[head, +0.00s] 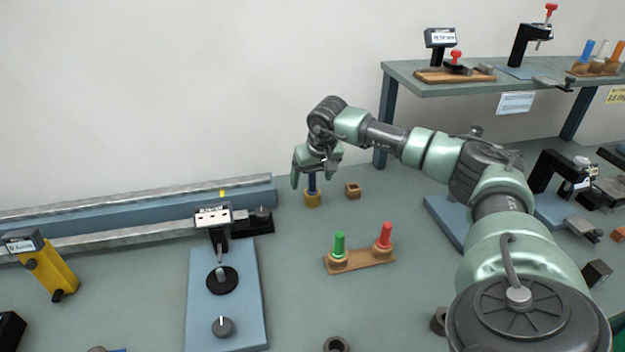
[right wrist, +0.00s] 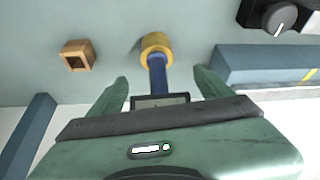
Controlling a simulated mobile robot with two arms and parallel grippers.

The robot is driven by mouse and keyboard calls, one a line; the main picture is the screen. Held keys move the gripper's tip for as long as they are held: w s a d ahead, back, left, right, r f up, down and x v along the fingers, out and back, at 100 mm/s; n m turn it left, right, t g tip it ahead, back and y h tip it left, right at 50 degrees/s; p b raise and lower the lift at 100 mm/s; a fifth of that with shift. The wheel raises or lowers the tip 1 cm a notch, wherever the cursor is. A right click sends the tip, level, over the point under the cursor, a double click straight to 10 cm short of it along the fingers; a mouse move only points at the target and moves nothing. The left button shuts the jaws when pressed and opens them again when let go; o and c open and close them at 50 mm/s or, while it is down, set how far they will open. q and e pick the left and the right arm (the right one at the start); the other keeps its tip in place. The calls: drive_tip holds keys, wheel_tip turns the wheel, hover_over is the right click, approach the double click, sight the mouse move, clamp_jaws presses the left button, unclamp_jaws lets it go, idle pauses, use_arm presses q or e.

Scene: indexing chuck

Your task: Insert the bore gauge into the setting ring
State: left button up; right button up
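The bore gauge (head: 312,184) is a blue shaft with a dark display housing, which shows in the right wrist view (right wrist: 157,76). It stands roughly upright with its lower end at the yellow setting ring (head: 312,199), also seen in the right wrist view (right wrist: 156,44). The shaft meets the ring's mouth; how deep it sits I cannot tell. My right gripper (head: 311,182) is above the ring, its fingers (right wrist: 160,78) on either side of the gauge. Gaps show between fingers and gauge, so it looks open. The housing is partly hidden by the palm. My left gripper is out of view.
A small wooden square block (head: 352,190) with a hole is just right of the ring. A wooden stand (head: 360,261) with green and red plugs is in front. A blue rail (head: 130,217) lies left. A blue plate (head: 225,300) with a dial fixture is front left.

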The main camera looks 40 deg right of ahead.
drive_tip(key=b+v, duration=0.1)
drive_tip(key=v, duration=0.6)
drive_tip(key=shift+r, duration=0.35)
drive_tip(key=shift+s, duration=0.25)
